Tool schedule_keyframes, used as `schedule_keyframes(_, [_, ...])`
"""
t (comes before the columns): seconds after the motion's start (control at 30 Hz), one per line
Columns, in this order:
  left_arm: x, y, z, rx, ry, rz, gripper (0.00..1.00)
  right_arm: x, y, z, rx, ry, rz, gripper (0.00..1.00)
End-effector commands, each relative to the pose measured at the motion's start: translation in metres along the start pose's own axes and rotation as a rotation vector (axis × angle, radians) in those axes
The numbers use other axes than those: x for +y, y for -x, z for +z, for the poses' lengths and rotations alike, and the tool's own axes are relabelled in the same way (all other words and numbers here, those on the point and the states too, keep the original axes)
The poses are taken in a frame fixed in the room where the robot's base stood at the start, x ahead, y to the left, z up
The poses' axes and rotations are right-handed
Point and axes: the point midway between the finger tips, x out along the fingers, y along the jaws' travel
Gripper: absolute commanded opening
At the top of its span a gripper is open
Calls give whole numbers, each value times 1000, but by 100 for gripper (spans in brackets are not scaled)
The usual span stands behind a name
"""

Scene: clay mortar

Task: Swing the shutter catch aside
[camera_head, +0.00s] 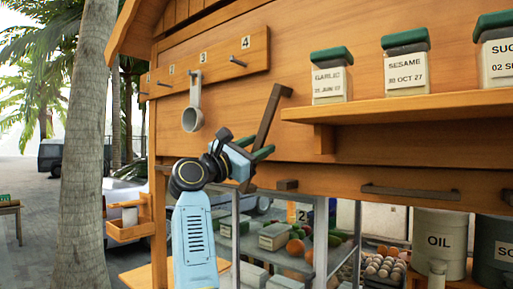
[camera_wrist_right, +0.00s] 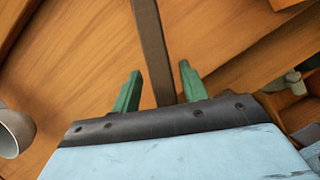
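The shutter catch (camera_head: 268,117) is a long dark brown bar on the wooden front panel. It stands tilted, its bent upper end to the right and its lower end near the panel's bottom edge. It also shows in the right wrist view (camera_wrist_right: 152,45), crossing the picture from the top down between the fingers. My right gripper (camera_head: 254,147) is at the lower half of the bar. Its green fingers (camera_wrist_right: 160,68) are open, one on each side of the bar, with a visible gap on both sides. My left gripper is not in view.
A metal scoop (camera_head: 193,110) hangs on a numbered peg rail (camera_head: 215,62) left of the catch. A shelf (camera_head: 400,106) with lidded jars juts out to the right. A dark handle (camera_head: 410,192) and a small block (camera_head: 287,184) sit low on the panel.

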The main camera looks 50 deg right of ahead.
Motion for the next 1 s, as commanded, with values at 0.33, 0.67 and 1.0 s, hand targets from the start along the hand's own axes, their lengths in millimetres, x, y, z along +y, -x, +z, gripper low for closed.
schedule_keyframes(0.33, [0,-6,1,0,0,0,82,0,24,-3,3,1,2,44])
schedule_keyframes(0.67, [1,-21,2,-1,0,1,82,0,97,-2,2,2,3,44])
schedule_keyframes(1.0, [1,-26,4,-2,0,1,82,0,133,0,0,0,0,44])
